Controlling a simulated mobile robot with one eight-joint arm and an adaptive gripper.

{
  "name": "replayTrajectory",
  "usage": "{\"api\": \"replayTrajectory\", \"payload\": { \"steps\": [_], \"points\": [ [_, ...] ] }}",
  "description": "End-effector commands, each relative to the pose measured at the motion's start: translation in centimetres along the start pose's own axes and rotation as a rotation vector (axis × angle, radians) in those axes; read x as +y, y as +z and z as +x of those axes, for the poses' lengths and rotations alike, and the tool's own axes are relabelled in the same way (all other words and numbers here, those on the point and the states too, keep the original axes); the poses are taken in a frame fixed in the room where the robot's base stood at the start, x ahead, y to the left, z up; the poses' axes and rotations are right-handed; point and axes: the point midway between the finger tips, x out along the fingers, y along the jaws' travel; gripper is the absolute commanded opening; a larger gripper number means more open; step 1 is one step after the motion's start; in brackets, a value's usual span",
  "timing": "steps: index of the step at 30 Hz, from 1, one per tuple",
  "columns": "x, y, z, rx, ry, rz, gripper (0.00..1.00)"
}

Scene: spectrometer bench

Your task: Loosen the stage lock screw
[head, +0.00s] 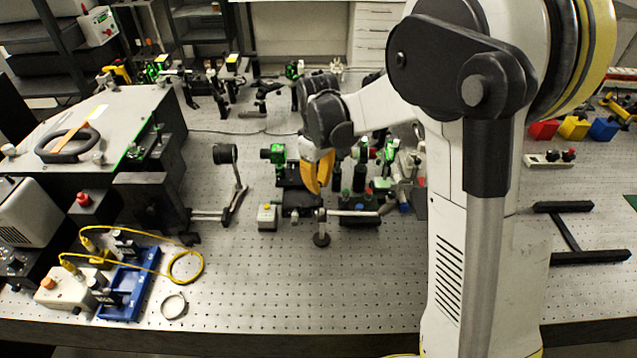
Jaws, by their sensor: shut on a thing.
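My gripper (317,188) reaches down over the middle of the bench, with orange parts showing at its end. Its fingers are shut at the dark stage assembly (297,198). The stage lock screw is too small and too covered by the gripper to make out, so its turn cannot be told. A horizontal rod (350,213) and a short post with a round dark foot (321,239) stand just in front of the gripper.
Green-lit optics (273,153) stand close behind and left of my gripper. A small pale box (267,216) sits left of it. A blue tray (128,284) with a yellow cable lies at front left. The perforated bench top (330,295) is clear in front.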

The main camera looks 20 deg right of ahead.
Motion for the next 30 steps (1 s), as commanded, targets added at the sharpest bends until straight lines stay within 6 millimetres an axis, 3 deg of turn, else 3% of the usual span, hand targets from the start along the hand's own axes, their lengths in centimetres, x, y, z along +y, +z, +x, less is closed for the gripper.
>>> {"api": "replayTrajectory", "payload": {
  "steps": [20,21,23,30],
  "points": [
    [0.02,-0.14,-0.04,0.003,0.001,-0.062,0.00],
    [0.02,-0.14,-0.04,0.003,0.001,-0.062,0.19],
    [0.01,-0.13,-0.04,0.003,0.001,-0.062,0.36],
    [-0.01,-0.06,-0.02,0.001,0.000,-0.061,0.36]
  ]
}}
